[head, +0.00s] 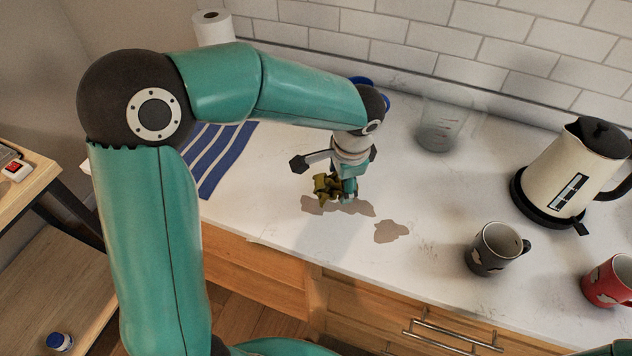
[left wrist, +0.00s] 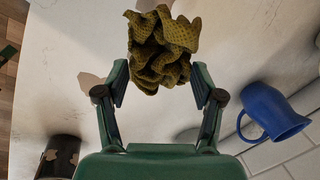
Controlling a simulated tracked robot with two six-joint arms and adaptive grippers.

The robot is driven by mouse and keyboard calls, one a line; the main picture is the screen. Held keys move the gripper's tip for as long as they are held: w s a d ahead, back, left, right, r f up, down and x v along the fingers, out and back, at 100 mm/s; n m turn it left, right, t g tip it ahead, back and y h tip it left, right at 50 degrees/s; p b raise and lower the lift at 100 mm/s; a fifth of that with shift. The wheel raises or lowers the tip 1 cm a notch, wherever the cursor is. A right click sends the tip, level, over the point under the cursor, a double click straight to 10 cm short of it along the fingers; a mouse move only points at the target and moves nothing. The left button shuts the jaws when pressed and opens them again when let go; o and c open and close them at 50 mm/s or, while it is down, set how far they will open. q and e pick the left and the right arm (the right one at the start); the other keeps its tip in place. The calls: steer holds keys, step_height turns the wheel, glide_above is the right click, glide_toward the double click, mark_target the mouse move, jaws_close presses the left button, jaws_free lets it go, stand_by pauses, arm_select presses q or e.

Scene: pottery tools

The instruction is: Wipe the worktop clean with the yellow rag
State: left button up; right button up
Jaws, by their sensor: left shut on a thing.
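The yellow rag (head: 324,187) is a crumpled olive-yellow bundle above the white worktop (head: 290,235). My left gripper (head: 343,190) is shut on the rag and points down at the worktop. In the left wrist view the rag (left wrist: 160,50) bunches up between and beyond the fingertips. I cannot tell whether the rag touches the worktop. A brown stain (head: 358,208) lies just beside and below the rag, partly hidden by it. A second brown stain (head: 391,231) lies to the right, with small specks around it. My right gripper is not in view.
A dark mug (head: 492,252), a red mug (head: 608,281) and a cream kettle (head: 568,172) stand to the right. A clear measuring jug (head: 440,124) stands behind. A blue jug (left wrist: 272,112) is mostly hidden behind my arm. A striped cloth (head: 217,160) lies left, near a paper roll (head: 212,28).

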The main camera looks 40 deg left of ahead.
mark_target(322, 184)
arm_select(q)
steer(key=s+a+m+b, duration=0.1)
steer(key=m, duration=0.1)
steer(key=s+a+r+m+b, duration=0.1)
steer(key=m, duration=0.2)
steer(key=shift+s+a+t+h, duration=0.15)
steer(key=shift+t+h, duration=0.15)
steer(key=shift+h, duration=0.1)
steer(key=shift+s+a+r+m+b, duration=0.15)
steer(key=shift+s+m+b, duration=0.1)
steer(key=shift+m, duration=0.25)
steer(key=shift+s+a+r+m+b, duration=0.1)
steer(key=shift+s+a+m, duration=0.1)
steer(key=shift+m, duration=0.3)
steer(key=shift+f+b, duration=2.4)
steer(key=shift+f, duration=0.4)
steer(key=shift+f+b, duration=0.45)
steer(key=shift+f, duration=0.1)
steer(key=shift+s+a, duration=0.2)
steer(key=shift+a, duration=0.5)
steer(key=shift+s+a, duration=0.2)
steer(key=shift+a, duration=0.5)
steer(key=shift+d, duration=0.1)
